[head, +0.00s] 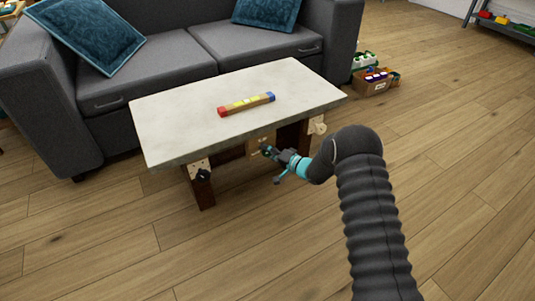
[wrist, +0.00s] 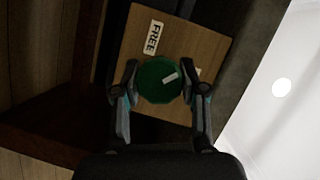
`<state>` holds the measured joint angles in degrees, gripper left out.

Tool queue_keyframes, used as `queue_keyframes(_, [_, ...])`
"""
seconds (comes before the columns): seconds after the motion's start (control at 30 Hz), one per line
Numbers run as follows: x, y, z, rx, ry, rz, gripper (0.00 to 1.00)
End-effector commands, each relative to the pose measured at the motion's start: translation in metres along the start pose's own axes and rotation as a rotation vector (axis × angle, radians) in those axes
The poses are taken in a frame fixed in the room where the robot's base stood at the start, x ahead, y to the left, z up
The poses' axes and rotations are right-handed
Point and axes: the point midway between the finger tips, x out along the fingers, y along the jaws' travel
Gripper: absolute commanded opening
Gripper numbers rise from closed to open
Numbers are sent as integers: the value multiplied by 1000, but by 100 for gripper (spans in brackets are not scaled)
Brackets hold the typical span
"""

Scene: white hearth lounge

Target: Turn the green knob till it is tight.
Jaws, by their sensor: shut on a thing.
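The green knob (wrist: 158,80) shows in the wrist view, a dark green many-sided disc with a pale mark on its face. It sits on a wooden panel (wrist: 188,42) with a white label reading "FREE" (wrist: 153,38) beside it. A second pale label is partly hidden behind the knob. My gripper (wrist: 160,84) has one finger on each side of the knob and is shut on it. In the head view my gripper (head: 268,151) reaches in under the front edge of the table, and the knob is too small there to make out clearly.
A low table (head: 180,128) with a pale top stands over the panel, close above my gripper. A bar with coloured blocks (head: 247,104) lies on it. A grey sofa (head: 185,45) stands behind. A box of items (head: 376,82) sits at the right. The wooden floor in front is clear.

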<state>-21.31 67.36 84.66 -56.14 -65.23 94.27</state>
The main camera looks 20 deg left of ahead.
Motion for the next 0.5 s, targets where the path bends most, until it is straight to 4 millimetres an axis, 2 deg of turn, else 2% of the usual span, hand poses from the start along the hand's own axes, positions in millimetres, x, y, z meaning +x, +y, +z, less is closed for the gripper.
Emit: queue_keyframes(0.5, [1,4,0,447,4,-187,7])
